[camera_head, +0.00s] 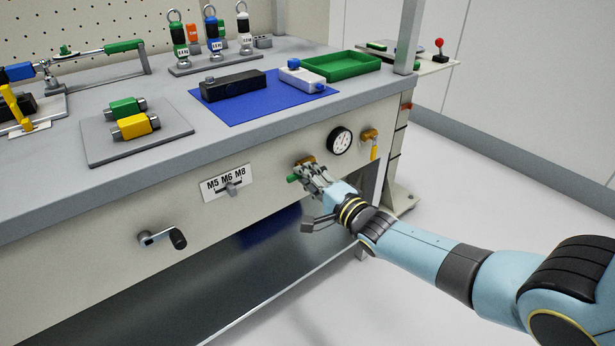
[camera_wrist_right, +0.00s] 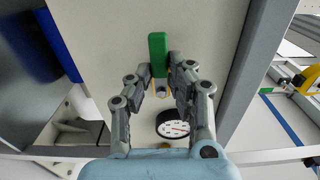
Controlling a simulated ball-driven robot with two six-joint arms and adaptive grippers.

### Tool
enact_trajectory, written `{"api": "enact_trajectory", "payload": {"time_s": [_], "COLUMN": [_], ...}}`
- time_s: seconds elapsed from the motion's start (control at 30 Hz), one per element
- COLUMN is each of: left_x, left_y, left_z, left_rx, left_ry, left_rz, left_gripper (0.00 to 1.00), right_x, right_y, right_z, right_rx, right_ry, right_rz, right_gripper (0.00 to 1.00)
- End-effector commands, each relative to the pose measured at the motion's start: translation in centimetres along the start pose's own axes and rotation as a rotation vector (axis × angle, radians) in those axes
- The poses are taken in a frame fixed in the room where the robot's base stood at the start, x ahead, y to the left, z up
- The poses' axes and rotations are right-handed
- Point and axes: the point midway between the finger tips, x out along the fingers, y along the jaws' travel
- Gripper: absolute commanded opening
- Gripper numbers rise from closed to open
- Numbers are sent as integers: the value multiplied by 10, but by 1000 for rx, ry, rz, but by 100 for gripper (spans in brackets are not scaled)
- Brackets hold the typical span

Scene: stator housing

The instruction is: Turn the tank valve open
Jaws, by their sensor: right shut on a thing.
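The tank valve's green handle (camera_head: 292,178) shows at the bench's front panel, left of the pressure gauge. Its brass body (camera_head: 305,160) is partly hidden behind my right gripper (camera_head: 304,173). In the right wrist view the green handle (camera_wrist_right: 158,52) points away from the gauge, and my right gripper (camera_wrist_right: 164,70) has its fingertips on either side of the handle's near end. The right gripper is shut on the handle. My left gripper is not in view.
The round gauge (camera_head: 340,141) and a yellow-handled valve (camera_head: 371,145) sit to the right on the panel. A label plate with a selector (camera_head: 229,184) and a black crank (camera_head: 163,238) are to the left. The bench top's edge overhangs above.

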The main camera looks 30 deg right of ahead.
Motion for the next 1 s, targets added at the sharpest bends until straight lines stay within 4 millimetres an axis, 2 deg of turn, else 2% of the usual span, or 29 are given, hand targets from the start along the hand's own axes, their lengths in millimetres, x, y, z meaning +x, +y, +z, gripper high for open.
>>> {"api": "enact_trajectory", "payload": {"time_s": [0.03,0.2,0.43,0.53,0.67,1.0], "left_x": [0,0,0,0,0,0], "left_y": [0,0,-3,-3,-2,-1], "left_z": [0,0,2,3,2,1], "left_rx": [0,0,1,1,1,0], "left_ry": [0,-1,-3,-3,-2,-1], "left_rz": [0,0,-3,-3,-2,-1], "left_gripper": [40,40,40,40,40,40], "right_x": [0,0,0,-7,-27,-100], "right_y": [0,0,0,1,2,1], "right_z": [0,0,0,0,0,0], "right_rx": [3,1,0,0,0,0], "right_ry": [1,1,1,1,0,0], "right_rz": [1,1,0,2,4,3], "right_gripper": [20,40,40,40,40,40]}}
